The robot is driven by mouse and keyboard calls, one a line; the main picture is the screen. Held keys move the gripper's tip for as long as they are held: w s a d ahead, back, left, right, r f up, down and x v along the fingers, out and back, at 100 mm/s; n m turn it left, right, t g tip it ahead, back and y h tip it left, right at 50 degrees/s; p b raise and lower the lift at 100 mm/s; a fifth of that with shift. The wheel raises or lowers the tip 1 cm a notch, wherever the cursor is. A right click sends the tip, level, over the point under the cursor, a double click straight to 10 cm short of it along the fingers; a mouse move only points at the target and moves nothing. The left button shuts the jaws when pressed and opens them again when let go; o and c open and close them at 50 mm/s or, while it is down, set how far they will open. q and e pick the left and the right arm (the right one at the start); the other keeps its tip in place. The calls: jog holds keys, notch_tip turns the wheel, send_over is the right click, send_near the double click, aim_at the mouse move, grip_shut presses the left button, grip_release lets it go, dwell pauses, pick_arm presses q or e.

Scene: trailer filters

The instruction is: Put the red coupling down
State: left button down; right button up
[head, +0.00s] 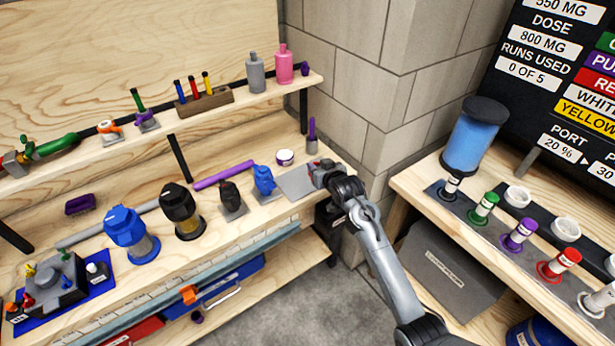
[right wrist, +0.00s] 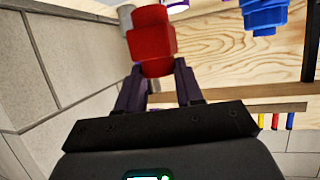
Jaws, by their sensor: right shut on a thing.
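My right gripper (head: 326,174) is over the right end of the wooden workbench, at the right edge of a flat grey plate (head: 293,185). In the right wrist view, its two dark fingers (right wrist: 157,76) are shut on the red coupling (right wrist: 150,38), a stubby red piece with a wider collar. In the head view only a small bit of red shows at the gripper, and the coupling is mostly hidden. I cannot tell whether it touches the plate or the bench. My left gripper is not in view.
A blue fitting (head: 264,181), a black one (head: 230,196) and a white-and-purple round piece (head: 285,157) stand left of the gripper. A purple upright piece (head: 311,135) is behind it. The block wall (head: 375,135) is close on the right. The grey plate's left part looks bare.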

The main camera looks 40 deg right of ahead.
jog(key=shift+w+a+f+b, duration=0.1)
jog(key=shift+w+f+b, duration=0.3)
jog(key=shift+w+f, duration=0.7)
jog(key=shift+w+d+f+b, duration=0.1)
jog(key=shift+w+f+b, duration=0.3)
jog(key=shift+w+f, duration=0.75)
jog(key=shift+w+a+f+b, duration=0.1)
jog(key=shift+w+f+b, duration=0.45)
jog(key=shift+f, duration=0.95)
jog(key=shift+w, duration=0.1)
jog(key=shift+f, duration=0.2)
jog(key=o, duration=1)
jog(key=shift+o, duration=0.2)
jog(key=shift+r, duration=0.15)
